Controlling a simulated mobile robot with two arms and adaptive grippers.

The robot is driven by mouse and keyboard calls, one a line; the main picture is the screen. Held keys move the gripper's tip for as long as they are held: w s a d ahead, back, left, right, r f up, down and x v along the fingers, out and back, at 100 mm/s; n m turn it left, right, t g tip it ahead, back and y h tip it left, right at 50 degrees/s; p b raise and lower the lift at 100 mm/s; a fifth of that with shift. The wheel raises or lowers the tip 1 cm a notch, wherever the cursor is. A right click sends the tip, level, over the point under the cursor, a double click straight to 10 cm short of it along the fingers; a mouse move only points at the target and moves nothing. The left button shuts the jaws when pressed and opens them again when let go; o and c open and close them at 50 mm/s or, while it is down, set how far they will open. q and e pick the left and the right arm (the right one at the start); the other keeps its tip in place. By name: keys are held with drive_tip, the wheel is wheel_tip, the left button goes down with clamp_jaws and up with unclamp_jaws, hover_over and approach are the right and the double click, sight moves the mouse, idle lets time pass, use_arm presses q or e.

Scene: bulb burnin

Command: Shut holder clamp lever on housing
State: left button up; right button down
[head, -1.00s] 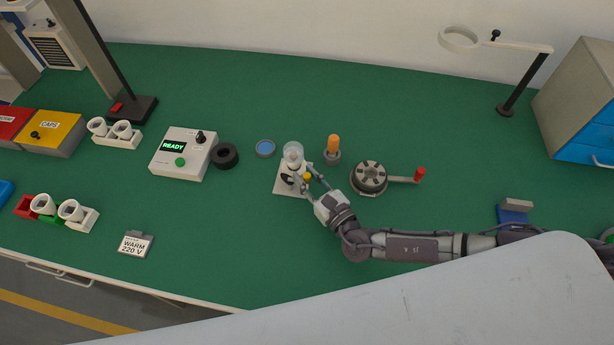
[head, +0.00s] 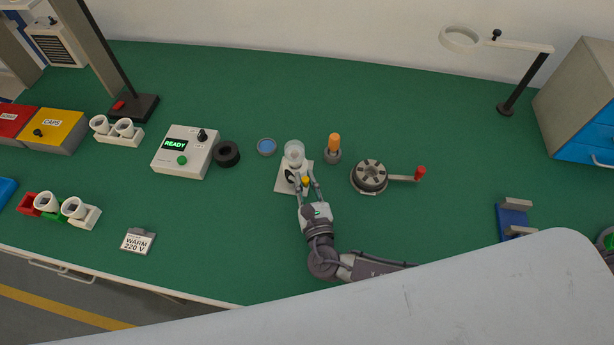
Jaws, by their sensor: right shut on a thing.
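The holder (head: 283,187) is a white base on the green bench, with a clear-topped white housing (head: 294,150) standing in it. A black clamp part (head: 290,175) shows at the front of the housing. The clamp lever's yellow knob (head: 305,181) is between my right fingertips. My right gripper (head: 306,185) reaches in from below and is shut on the lever. The fingers hide part of the lever and the holder's right side. My left gripper is not in view.
A black ring (head: 227,153) and a tester reading READY (head: 184,151) stand to the left. A blue-topped disc (head: 267,147), an orange-handled tool (head: 334,147) and a round crank fixture (head: 369,177) are near the holder.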

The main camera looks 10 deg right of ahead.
drive_tip(key=m+h, duration=0.1)
drive_tip(key=h, duration=0.1)
drive_tip(key=a+m+h+b, duration=0.1)
drive_tip(key=h, duration=0.1)
drive_tip(key=s+m+h, duration=0.1)
drive_tip(key=h, duration=0.1)
drive_tip(key=shift+a+f+m+g, duration=0.15)
drive_tip(key=shift+f+m+g, duration=0.1)
drive_tip(key=shift+m+g, duration=0.15)
drive_tip(key=shift+s+a+r+m+g+h+b, duration=0.1)
drive_tip(key=shift+a+m+g+h+b, duration=0.1)
drive_tip(key=shift+m+g+h+b, duration=0.4)
drive_tip(key=shift+a+f+m+g+h+b, duration=0.1)
drive_tip(key=shift+a+m+g+h+b, duration=0.2)
drive_tip(key=shift+m+h, duration=0.6)
drive_tip(key=shift+s+a+r+m+g+h+b, duration=0.1)
drive_tip(key=shift+m+g+h+b, duration=0.35)
drive_tip(key=shift+h, duration=0.65)
drive_tip(key=shift+g+h, duration=0.25)
drive_tip(key=shift+h, duration=0.05)
drive_tip(key=c, duration=1.1)
unclamp_jaws()
drive_tip(key=shift+o, duration=0.2)
drive_tip(key=shift+w+r, duration=0.1)
drive_tip(key=shift+r, duration=0.15)
wheel_tip(320, 180, up, 10)
